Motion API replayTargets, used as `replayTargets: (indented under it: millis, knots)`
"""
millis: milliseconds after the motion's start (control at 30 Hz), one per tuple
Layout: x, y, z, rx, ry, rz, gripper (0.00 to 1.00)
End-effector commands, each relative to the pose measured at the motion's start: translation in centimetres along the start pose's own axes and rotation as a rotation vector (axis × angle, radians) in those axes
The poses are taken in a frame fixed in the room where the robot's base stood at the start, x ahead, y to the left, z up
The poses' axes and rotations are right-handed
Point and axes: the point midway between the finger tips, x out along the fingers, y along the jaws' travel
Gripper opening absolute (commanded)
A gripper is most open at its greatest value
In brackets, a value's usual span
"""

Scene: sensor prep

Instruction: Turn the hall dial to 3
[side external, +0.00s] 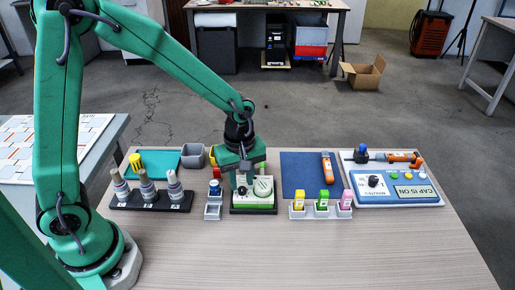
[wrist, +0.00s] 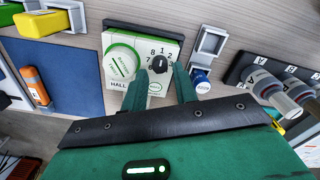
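The hall unit (wrist: 117,78) is a white panel with a green edge. It carries a black hall dial (wrist: 159,63) ringed by printed numbers, a round white-and-green part (wrist: 121,62) and a green button (wrist: 154,87). The dial's mark seems to point toward the top of the wrist view, near 1; it is too small to be sure. My gripper (wrist: 160,75) is open, with one green finger on either side of the dial and gaps showing. In the side view, my gripper (side external: 243,184) points down over the hall unit (side external: 254,209), partly hiding it.
A grey holder (side external: 212,212) with a blue-topped vial and a black rack (side external: 150,200) of bottles stand left. A tray (side external: 320,212) of coloured bottles, a blue mat (side external: 299,166) and a blue-white panel (side external: 420,202) with another knob lie right. The table front is clear.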

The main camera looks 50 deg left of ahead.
Motion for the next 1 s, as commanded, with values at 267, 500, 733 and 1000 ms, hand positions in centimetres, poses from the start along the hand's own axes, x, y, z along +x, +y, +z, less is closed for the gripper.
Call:
replayTargets:
  millis: [267, 500, 733, 1000]
  knots:
    - [2.0, -0.1, 0.0, 0.0, 0.0, -0.001, 0.29]
    - [2.1, 0.0, 0.0, 0.0, 0.0, 0.001, 0.29]
    - [2.1, 0.0, 0.0, 0.0, 0.0, 0.0, 0.0]
    - [2.1, 0.0, 0.0, 0.01, 0.0, 0.0, 0.0]
